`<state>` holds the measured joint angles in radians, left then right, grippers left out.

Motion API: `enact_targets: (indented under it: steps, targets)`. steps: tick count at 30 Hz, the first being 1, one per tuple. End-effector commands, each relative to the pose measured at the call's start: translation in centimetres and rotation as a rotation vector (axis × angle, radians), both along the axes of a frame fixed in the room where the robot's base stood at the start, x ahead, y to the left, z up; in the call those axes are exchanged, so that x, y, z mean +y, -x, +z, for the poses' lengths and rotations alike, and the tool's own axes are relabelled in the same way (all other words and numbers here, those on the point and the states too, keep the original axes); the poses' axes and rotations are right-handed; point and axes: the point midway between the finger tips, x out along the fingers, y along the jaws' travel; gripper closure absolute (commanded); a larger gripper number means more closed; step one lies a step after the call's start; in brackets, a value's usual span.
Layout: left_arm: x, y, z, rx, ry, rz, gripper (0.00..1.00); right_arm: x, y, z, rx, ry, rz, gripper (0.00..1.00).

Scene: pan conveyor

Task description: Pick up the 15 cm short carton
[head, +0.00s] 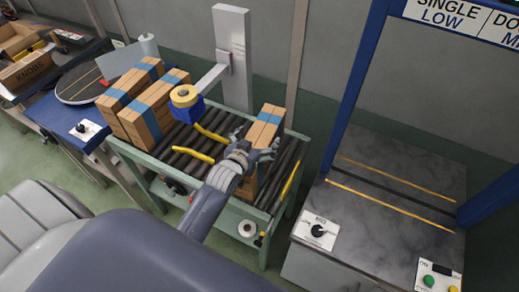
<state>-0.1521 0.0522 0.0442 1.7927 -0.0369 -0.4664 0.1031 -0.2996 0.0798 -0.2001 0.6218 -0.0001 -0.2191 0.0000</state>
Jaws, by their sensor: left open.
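A brown carton with a blue tape stripe (268,115) stands alone at the right part of the roller conveyor (188,138). Two more brown cartons with blue stripes, a rear one (128,85) and a front one (155,107), stand side by side at the conveyor's left end. No length marking is readable on any of them. My left gripper (258,152) is open at the near side of the right carton and hides part of its front. Whether the fingers touch it, I cannot tell. My right gripper is not in view.
A blue and yellow tape dispenser (185,100) hangs from a grey post (233,60) behind the conveyor. Yellow curved guides (193,154) lie over the rollers. A round turntable (82,83) is at left. A dark-topped machine (385,210) with a blue frame stands at right.

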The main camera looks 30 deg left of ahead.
Motion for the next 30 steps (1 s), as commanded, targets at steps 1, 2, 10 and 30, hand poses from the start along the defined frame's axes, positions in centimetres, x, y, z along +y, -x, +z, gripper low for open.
enact_targets:
  steps: [1, 2, 10, 30]
  targets:
    - [0.0, 0.0, 0.0, 0.0, 0.0, 0.0, 0.1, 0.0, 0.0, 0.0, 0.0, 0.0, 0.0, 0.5]
    - [0.0, 0.0, 0.0, 0.0, 0.0, 0.0, 0.1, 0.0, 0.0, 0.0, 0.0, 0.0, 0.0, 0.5]
    - [0.0, 0.1, -0.1, 0.001, 0.0, 0.0, 0.6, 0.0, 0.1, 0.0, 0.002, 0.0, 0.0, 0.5]
    - [0.0, 0.0, 3.2, -0.006, -0.003, 0.0, 1.0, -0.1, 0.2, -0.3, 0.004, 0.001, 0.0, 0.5]
